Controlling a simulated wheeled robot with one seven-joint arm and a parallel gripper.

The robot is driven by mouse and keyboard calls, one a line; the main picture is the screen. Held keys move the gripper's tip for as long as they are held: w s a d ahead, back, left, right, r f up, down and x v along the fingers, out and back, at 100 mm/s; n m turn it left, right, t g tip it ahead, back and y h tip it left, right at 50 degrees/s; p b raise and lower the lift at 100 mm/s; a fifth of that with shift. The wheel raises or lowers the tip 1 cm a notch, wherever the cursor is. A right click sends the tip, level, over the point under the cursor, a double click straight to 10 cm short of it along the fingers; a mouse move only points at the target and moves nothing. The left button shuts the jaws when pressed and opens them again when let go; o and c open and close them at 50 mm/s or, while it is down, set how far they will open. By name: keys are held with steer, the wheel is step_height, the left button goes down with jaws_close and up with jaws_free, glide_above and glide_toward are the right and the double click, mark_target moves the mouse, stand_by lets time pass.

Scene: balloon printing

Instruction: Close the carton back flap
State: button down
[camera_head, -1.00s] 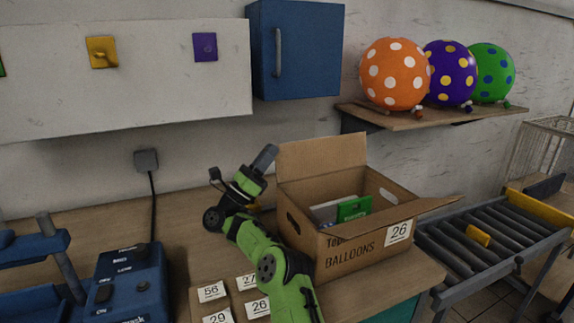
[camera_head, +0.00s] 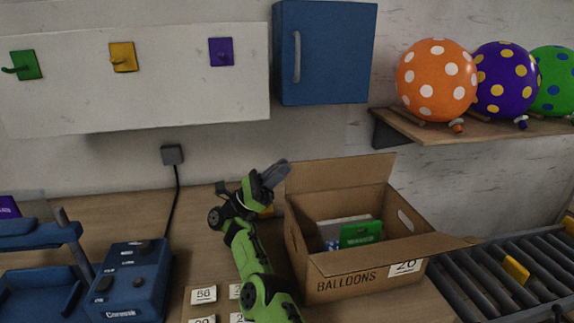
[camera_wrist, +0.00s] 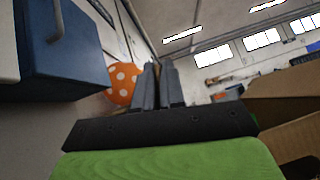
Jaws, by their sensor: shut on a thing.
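The open brown carton (camera_head: 340,286) stands on the table, with BALLOONS and a 26 label on its front. Its back flap (camera_head: 340,174) stands up at the rear. The front flap (camera_head: 395,254) is folded outward. My gripper (camera_head: 278,172) is raised at the flap's left edge in the head view. In the wrist view its two fingers (camera_wrist: 157,86) are close together, and what they hold cannot be made out. Brown carton panels (camera_wrist: 285,90) show to the right of the fingers there, apart from them.
A green packet (camera_head: 360,234) and other items lie inside the carton. A roller conveyor (camera_head: 495,280) is at the right. A blue cabinet (camera_head: 325,52) and a shelf (camera_head: 470,125) with spotted balloons are on the wall. A blue machine (camera_head: 130,282) stands at the left.

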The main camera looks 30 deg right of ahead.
stand_by(0.5)
steer(key=c, duration=1.3)
jaws_free()
step_height(320, 180, up, 10)
steer(key=p, duration=0.7)
